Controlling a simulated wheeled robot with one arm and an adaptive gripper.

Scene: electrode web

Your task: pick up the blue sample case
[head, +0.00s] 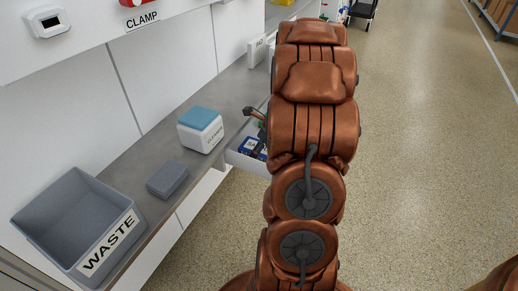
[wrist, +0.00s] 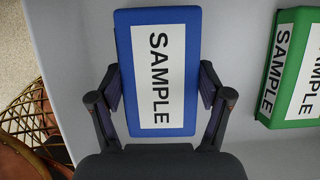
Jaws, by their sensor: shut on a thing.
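The blue sample case (wrist: 190,120) lies in the wrist view with a white label reading SAMPLE. My gripper (wrist: 160,90) has one finger against each long side of it and is shut on it. Around the case is a pale grey surface. In the head view a bit of blue (head: 250,147) shows in a white open drawer (head: 242,163) beside the counter. My copper arm hides much of the drawer, and my gripper's tips are hard to make out there.
A green SAMPLE case (wrist: 271,98) lies to the right, apart from the blue one. The counter (head: 150,154) holds a grey WASTE bin (head: 42,217), a small grey box (head: 167,179) and a white CLEANING box with a blue top (head: 200,129). Open floor (head: 425,150) lies to the right.

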